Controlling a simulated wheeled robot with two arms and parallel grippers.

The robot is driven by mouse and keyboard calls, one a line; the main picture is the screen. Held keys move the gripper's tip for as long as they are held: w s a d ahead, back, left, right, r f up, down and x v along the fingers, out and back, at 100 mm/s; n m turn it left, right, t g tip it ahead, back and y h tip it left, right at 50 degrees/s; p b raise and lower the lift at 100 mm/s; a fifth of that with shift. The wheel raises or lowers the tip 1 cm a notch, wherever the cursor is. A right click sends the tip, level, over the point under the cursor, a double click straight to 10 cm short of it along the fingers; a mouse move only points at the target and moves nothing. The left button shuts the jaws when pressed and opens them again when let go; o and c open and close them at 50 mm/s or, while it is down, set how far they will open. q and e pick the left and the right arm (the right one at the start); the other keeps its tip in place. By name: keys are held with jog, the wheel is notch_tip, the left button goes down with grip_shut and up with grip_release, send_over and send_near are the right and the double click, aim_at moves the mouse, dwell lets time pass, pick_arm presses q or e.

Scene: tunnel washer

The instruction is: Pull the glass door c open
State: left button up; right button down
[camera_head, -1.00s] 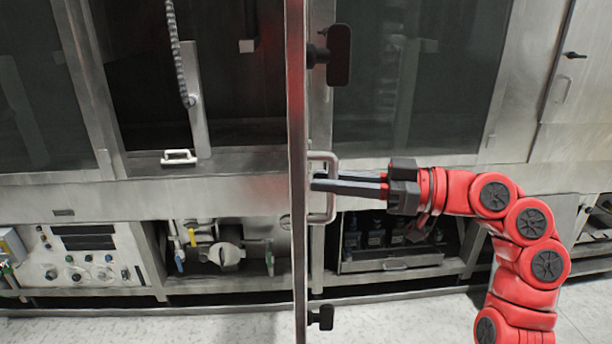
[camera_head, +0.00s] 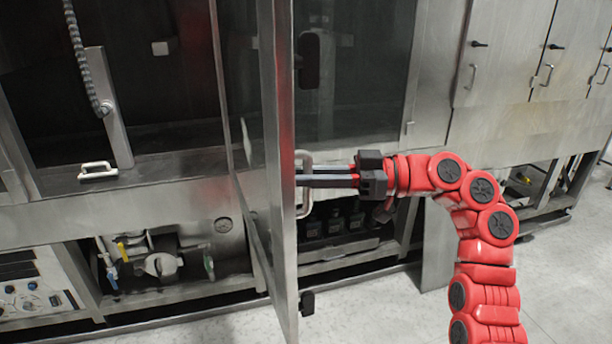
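A glass door (camera_head: 279,130) with a metal frame stands swung out from the machine, seen at a steep angle. Its glass shows to the left of its near edge. A vertical bar handle (camera_head: 304,205) is on the right side of its frame. My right gripper (camera_head: 304,179) comes in from the right at handle height. Its two fingers lie close together, one in front of the bar and one behind it, and look shut on it. The far fingertip is hidden behind the bar. My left gripper is not in view.
An open dark bay (camera_head: 165,95) with a hanging chain (camera_head: 80,50) lies left of the door. Steel cabinets (camera_head: 505,60) stand at the right. Valves (camera_head: 160,262) and bottles (camera_head: 335,222) sit below. The floor (camera_head: 390,305) in front looks clear.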

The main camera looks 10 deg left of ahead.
jog(key=c, duration=1.1)
grip_release()
jog(key=d+b, duration=0.1)
jog(key=d, duration=0.4)
jog(key=w+d+b, duration=0.1)
jog(key=d, duration=0.5)
jog(key=w+d+b, duration=0.1)
jog(key=d, duration=0.5)
jog(key=shift+w+d, duration=0.15)
